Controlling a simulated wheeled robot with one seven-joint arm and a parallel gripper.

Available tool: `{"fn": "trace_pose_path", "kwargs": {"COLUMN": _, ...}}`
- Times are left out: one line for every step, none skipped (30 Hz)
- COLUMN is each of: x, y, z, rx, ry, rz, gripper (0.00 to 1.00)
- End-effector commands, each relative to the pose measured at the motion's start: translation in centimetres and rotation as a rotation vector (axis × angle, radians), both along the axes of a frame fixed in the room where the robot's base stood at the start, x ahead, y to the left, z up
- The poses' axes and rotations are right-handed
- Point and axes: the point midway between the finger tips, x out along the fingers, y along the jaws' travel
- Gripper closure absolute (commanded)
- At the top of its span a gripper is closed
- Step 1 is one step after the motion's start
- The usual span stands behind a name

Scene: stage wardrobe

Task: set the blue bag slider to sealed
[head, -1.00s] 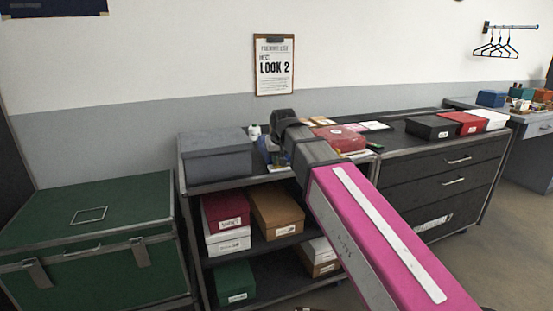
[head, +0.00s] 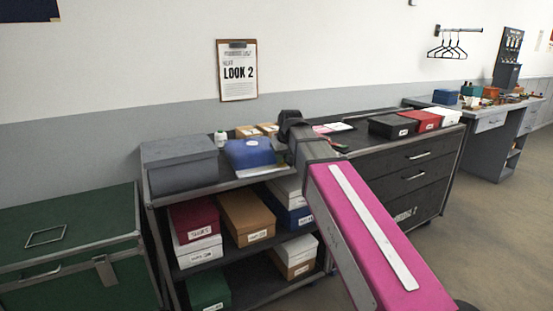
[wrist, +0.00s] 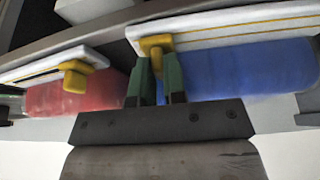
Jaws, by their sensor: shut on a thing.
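The blue bag (head: 250,153) lies on top of the open shelf unit, left of my arm in the head view. In the wrist view the blue bag (wrist: 240,68) has a white rail with a yellow slider (wrist: 157,43) close to the rail's left end. My gripper (wrist: 160,78) has its green fingers on either side of the slider's yellow tab and is shut on it. A red bag (wrist: 80,95) with its own yellow slider (wrist: 75,76) lies to the left in the wrist view. The fingers are hidden behind my arm in the head view.
A grey box (head: 180,162) stands left of the blue bag. A small white bottle (head: 220,138) and tan boxes (head: 257,131) are behind it. A black drawer cabinet (head: 410,175) adjoins on the right. A green trunk (head: 70,240) stands at the left.

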Motion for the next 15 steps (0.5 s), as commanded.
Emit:
{"fn": "trace_pose_path", "kwargs": {"x": 0.05, "y": -0.11, "z": 0.02, "rx": -0.001, "ry": 0.0, "rz": -0.003, "gripper": 1.0}}
{"fn": "trace_pose_path", "kwargs": {"x": 0.05, "y": -0.11, "z": 0.02, "rx": -0.001, "ry": 0.0, "rz": -0.003, "gripper": 1.0}}
{"fn": "trace_pose_path", "kwargs": {"x": 0.05, "y": -0.11, "z": 0.02, "rx": -0.001, "ry": -0.001, "rz": -0.004, "gripper": 1.0}}
{"fn": "trace_pose_path", "kwargs": {"x": 0.05, "y": -0.11, "z": 0.02, "rx": -0.001, "ry": -0.001, "rz": -0.004, "gripper": 1.0}}
{"fn": "trace_pose_path", "kwargs": {"x": 0.05, "y": -0.11, "z": 0.02, "rx": -0.001, "ry": -0.001, "rz": -0.004, "gripper": 1.0}}
{"fn": "trace_pose_path", "kwargs": {"x": 0.05, "y": -0.11, "z": 0.02, "rx": -0.001, "ry": -0.001, "rz": -0.004, "gripper": 1.0}}
{"fn": "trace_pose_path", "kwargs": {"x": 0.05, "y": -0.11, "z": 0.02, "rx": -0.001, "ry": -0.001, "rz": -0.004, "gripper": 1.0}}
{"fn": "trace_pose_path", "kwargs": {"x": 0.05, "y": -0.1, "z": 0.02, "rx": -0.001, "ry": -0.001, "rz": -0.004, "gripper": 1.0}}
{"fn": "trace_pose_path", "kwargs": {"x": 0.06, "y": -0.1, "z": 0.03, "rx": -0.001, "ry": -0.002, "rz": -0.004, "gripper": 0.78}}
{"fn": "trace_pose_path", "kwargs": {"x": 0.06, "y": -0.1, "z": 0.03, "rx": -0.001, "ry": -0.002, "rz": -0.004, "gripper": 0.69}}
{"fn": "trace_pose_path", "kwargs": {"x": 0.06, "y": -0.09, "z": 0.02, "rx": -0.001, "ry": -0.002, "rz": -0.004, "gripper": 0.62}}
{"fn": "trace_pose_path", "kwargs": {"x": 0.06, "y": -0.08, "z": 0.02, "rx": -0.001, "ry": -0.002, "rz": -0.004, "gripper": 0.62}}
{"fn": "trace_pose_path", "kwargs": {"x": 0.06, "y": -0.08, "z": 0.02, "rx": -0.001, "ry": -0.002, "rz": -0.004, "gripper": 0.62}}
{"fn": "trace_pose_path", "kwargs": {"x": 0.05, "y": -0.07, "z": 0.02, "rx": -0.001, "ry": -0.002, "rz": -0.004, "gripper": 0.62}}
{"fn": "trace_pose_path", "kwargs": {"x": 0.05, "y": -0.07, "z": 0.02, "rx": -0.001, "ry": -0.002, "rz": -0.004, "gripper": 0.62}}
